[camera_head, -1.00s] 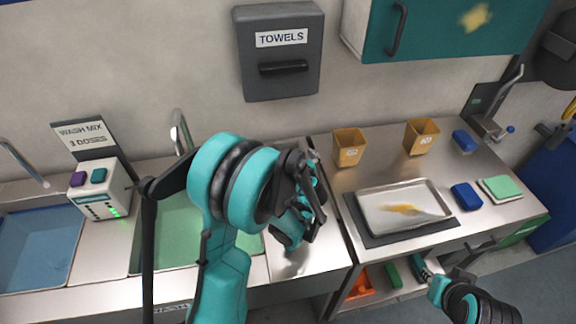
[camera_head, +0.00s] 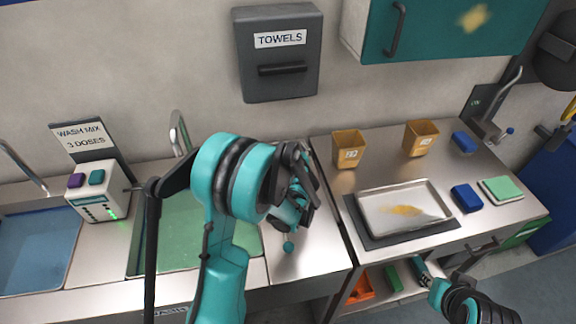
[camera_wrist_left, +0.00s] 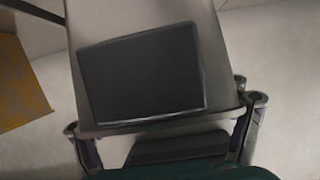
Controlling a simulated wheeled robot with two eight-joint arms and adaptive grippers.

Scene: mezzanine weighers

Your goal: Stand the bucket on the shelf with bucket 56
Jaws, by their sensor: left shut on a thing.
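Two mustard-yellow buckets stand on the steel counter in the head view, the left bucket (camera_head: 347,149) and the right bucket (camera_head: 420,138). Each has a small pale number that I cannot read surely. My left gripper (camera_head: 304,196) is above the counter, left of the buckets. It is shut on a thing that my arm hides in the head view. In the left wrist view, a pale grey shape with a dark rectangular face (camera_wrist_left: 145,75) lies beyond the fingers. A yellow surface (camera_wrist_left: 18,85) shows at the left edge.
A tray (camera_head: 385,207) lies on a dark mat. Blue blocks (camera_head: 467,197) and a green pad (camera_head: 500,189) lie to its right. Basins, a dispenser (camera_head: 97,196) and taps are at left. A towel box (camera_head: 278,75) and teal cabinet hang above. An orange item (camera_head: 361,287) sits on the lower shelf.

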